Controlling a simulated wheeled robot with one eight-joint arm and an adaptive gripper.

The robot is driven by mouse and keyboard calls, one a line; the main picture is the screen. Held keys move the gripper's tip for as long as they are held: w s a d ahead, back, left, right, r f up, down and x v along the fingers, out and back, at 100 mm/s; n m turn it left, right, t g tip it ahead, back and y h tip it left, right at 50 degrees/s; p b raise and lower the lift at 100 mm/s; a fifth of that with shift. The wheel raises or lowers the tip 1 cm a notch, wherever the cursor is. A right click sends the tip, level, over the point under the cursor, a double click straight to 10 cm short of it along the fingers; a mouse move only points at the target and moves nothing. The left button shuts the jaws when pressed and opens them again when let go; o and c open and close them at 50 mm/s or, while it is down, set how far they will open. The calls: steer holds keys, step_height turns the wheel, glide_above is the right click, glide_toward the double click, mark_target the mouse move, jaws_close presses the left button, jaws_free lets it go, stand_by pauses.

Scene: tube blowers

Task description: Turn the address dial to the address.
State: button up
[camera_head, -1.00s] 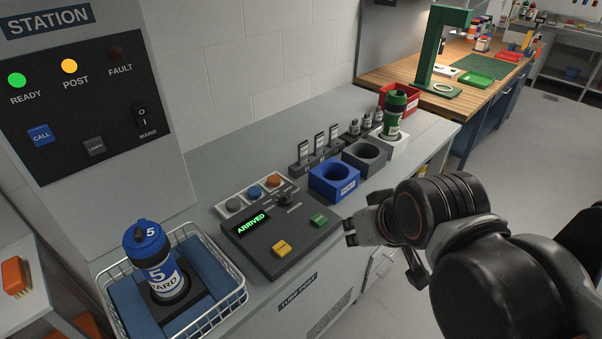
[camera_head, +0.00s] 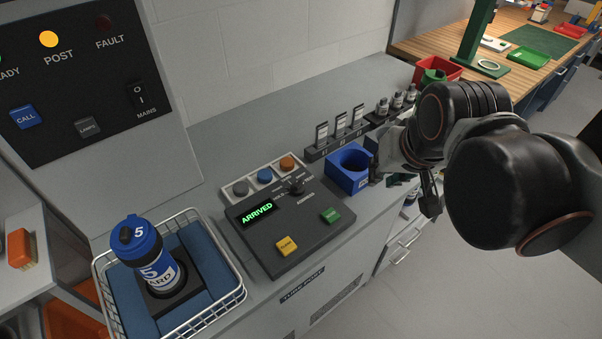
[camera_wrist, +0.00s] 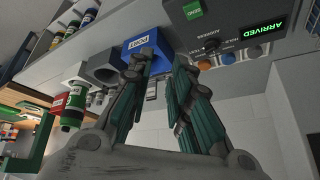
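The address dial (camera_head: 297,187) is a small dark knob on the upper right of the dark control panel (camera_head: 262,249). The panel's green display (camera_head: 258,213) reads ARRIVED. In the wrist view the dial (camera_wrist: 211,44) sits near the top, right of my gripper. My gripper (camera_wrist: 161,62) is open and empty, its two teal-padded fingers apart, near the blue holder (camera_wrist: 146,42). In the head view my gripper (camera_head: 375,165) is right of the dial, apart from it, beside the blue holder, with its fingers partly hidden.
A blue-capped tube (camera_head: 152,257) marked 5 stands in a wire basket (camera_head: 243,292) at the left. Grey, blue and orange buttons (camera_head: 265,175) line the panel's back. A yellow button (camera_head: 287,243) and a green button (camera_head: 331,215) are on it. A card rack (camera_head: 338,146) stands behind.

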steer(key=w+a+r+m+g+p, duration=0.1)
steer(key=w+a+r+m+p, duration=0.15)
steer(key=w, duration=0.35)
steer(key=m+g+p, duration=0.3)
steer(key=g+p, duration=0.1)
steer(key=g, duration=0.1)
glide_above(299, 182)
step_height(299, 182, down, 9)
step_height(299, 182, down, 13)
steer(key=b, duration=0.3)
steer(key=shift+w+r+b, duration=0.1)
steer(key=shift+r+b, duration=0.05)
steer(key=shift+b, duration=0.25)
jaws_close()
